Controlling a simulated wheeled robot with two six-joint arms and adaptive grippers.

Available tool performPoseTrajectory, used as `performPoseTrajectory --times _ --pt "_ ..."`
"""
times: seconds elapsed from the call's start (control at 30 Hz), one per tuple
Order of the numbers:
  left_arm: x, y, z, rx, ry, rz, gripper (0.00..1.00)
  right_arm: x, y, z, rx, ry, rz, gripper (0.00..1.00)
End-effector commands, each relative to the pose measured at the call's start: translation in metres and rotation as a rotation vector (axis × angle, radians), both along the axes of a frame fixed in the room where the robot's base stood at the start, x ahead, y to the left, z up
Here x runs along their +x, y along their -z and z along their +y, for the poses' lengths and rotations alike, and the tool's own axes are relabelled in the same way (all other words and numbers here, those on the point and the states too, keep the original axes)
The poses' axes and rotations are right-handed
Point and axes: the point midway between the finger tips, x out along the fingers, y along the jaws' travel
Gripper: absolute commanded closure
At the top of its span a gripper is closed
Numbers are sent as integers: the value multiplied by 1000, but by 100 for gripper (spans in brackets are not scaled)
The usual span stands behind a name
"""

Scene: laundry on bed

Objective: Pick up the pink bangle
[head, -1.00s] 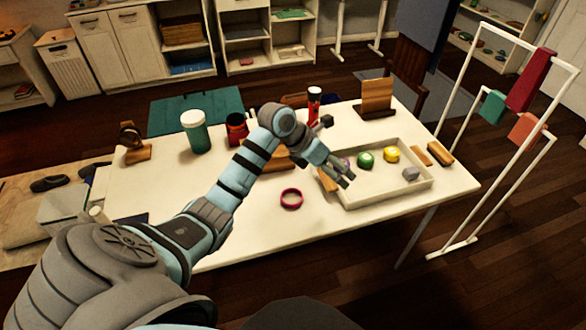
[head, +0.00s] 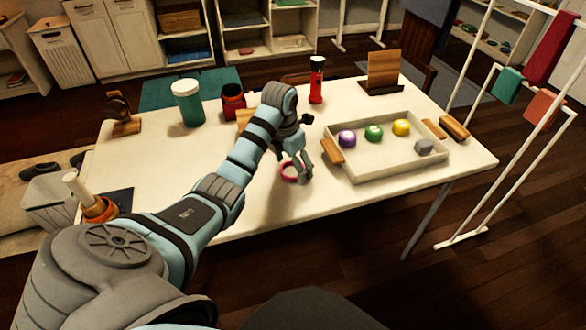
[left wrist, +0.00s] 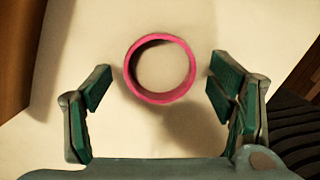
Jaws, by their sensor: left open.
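The pink bangle (head: 289,172) lies on the white table, left of the tray, partly hidden by my left gripper in the head view. In the left wrist view the bangle (left wrist: 160,97) is a round ring between my two green-padded fingers, a little beyond their tips, with the table showing through it. My left gripper (head: 297,165) is open and empty, above and around the bangle's place. It shows in the left wrist view (left wrist: 158,80) with gaps on both sides of the ring. My right gripper is in neither view.
A green-and-white jar (head: 188,103), red mug (head: 233,101) and red bottle (head: 316,80) stand farther back. The table front is clear.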

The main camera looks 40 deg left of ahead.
Motion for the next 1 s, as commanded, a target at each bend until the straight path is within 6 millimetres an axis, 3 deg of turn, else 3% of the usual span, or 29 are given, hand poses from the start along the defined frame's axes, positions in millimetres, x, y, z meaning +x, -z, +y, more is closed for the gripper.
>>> performPoseTrajectory --times 0.2,0.5,0.83,1.0 --pt "1 3 0 1 0 -2 24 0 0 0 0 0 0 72" --pt "1 3 0 1 1 -1 66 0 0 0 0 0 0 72" --pt "1 -1 0 1 1 -2 66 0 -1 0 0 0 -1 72" --pt "1 -22 0 1 1 -3 66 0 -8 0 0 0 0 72"
